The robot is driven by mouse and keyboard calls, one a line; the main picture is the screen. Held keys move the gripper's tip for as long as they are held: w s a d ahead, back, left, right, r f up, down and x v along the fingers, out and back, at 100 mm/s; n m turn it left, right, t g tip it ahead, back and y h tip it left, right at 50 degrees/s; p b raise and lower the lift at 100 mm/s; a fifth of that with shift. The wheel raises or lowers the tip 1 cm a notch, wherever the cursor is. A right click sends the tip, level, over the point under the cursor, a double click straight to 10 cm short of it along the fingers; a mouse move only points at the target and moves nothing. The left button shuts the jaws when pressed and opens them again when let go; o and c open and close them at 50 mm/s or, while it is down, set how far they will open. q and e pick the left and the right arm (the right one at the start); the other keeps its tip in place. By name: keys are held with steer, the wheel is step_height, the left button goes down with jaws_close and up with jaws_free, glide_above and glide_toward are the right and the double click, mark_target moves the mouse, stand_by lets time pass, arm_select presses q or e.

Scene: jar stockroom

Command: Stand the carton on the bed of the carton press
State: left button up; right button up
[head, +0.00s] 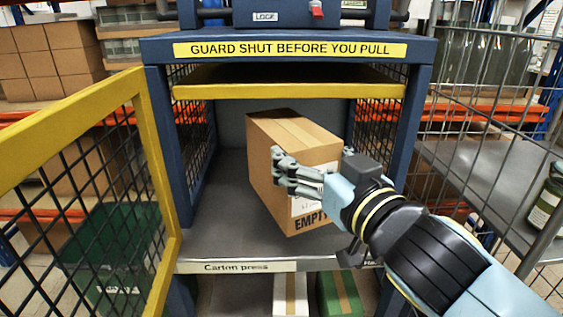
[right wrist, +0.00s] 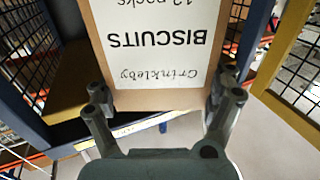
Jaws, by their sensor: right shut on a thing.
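The brown carton (head: 268,165), marked EMPTY, is inside the carton press (head: 290,48), over its grey bed (head: 222,225). It looks slightly tilted, and I cannot tell whether its bottom touches the bed. My right gripper (head: 318,172) is shut on the carton from the front right. In the right wrist view the carton (right wrist: 150,95) shows a white label reading Crinkleby BISCUITS, upside down, between the two fingers (right wrist: 165,100). The yellow mesh guard (head: 158,170) stands swung open at the left. My left gripper is not in view.
The yellow-edged plate (head: 290,91) is above the carton. A red switch (head: 317,9) marked LOCK is on top. A wire cage with a shelf (head: 470,175) and a jar (head: 546,205) is at the right. A green crate (head: 112,250) is behind the guard.

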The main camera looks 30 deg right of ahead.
steer(key=w+d, duration=0.1)
steer(key=w, duration=0.1)
steer(key=w+d, duration=0.2)
steer(key=w, duration=0.1)
steer(key=w+d+p, duration=0.1)
steer(key=w+d, duration=0.1)
steer(key=w, duration=0.1)
steer(key=shift+r, duration=0.25)
steer(key=w+d+p, duration=0.1)
steer(key=w+d, duration=0.3)
steer(key=w, duration=0.3)
arm_select(q)
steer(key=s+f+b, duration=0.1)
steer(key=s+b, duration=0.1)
steer(key=b, duration=0.1)
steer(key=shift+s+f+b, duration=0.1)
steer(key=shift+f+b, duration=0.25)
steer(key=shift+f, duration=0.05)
arm_select(e)
step_height(320, 180, down, 7)
steer(key=w+d, duration=0.1)
steer(key=shift+f, duration=0.2)
steer(key=o, duration=1.5)
steer(key=shift+c, duration=0.2)
